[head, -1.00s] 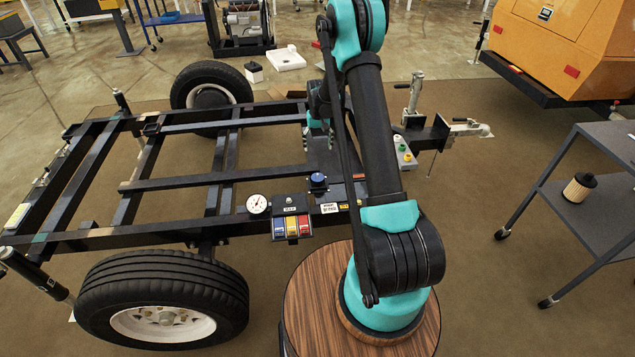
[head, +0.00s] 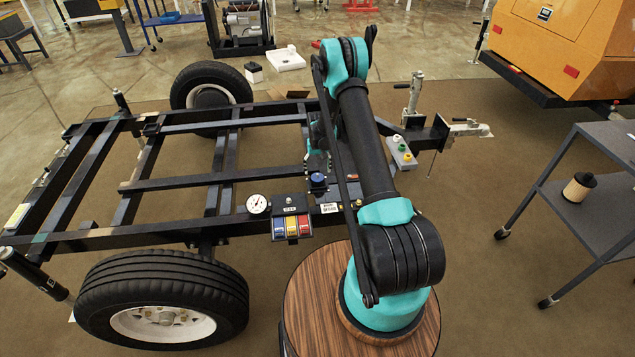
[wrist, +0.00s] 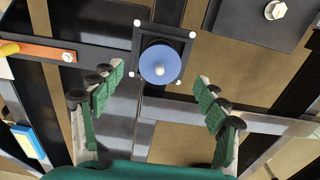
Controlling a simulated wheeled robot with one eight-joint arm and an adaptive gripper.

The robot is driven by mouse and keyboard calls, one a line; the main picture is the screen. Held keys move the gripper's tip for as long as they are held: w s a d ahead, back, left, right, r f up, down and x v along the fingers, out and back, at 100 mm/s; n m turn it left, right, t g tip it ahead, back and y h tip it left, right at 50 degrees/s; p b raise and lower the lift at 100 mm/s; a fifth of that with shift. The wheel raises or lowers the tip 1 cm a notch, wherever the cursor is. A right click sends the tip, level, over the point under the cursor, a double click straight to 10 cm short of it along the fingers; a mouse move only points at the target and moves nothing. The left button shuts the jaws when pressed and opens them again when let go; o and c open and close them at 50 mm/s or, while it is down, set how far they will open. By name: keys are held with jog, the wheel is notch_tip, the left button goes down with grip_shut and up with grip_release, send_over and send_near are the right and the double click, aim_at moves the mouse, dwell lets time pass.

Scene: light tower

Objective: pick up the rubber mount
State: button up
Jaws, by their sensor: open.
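The rubber mount (wrist: 160,63) is a round blue disc with a pale stud in its middle. It sits on a square black plate with light bolts at its corners, on the black trailer frame. It also shows in the head view (head: 318,180), just left of my arm. My gripper (wrist: 158,80) is open and empty, with green padded fingers spread to the left and right of the mount in the wrist view. The mount appears beyond the fingertips, apart from them. In the head view my gripper is mostly hidden behind my arm.
A pressure gauge (head: 257,204) and a box with blue, yellow and red switches (head: 291,222) sit on the near rail. A grey box with coloured buttons (head: 402,152) is to the right. In the wrist view, an orange bar (wrist: 42,52) lies left and a dark plate (wrist: 255,18) upper right.

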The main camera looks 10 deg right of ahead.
aim_at(317, 177)
jog(key=shift+w+f, duration=0.1)
jog(key=shift+f, duration=2.3)
jog(key=shift+c, duration=0.2)
jog(key=c, duration=1.4)
jog(key=shift+o, duration=0.2)
jog(key=shift+r, duration=0.1)
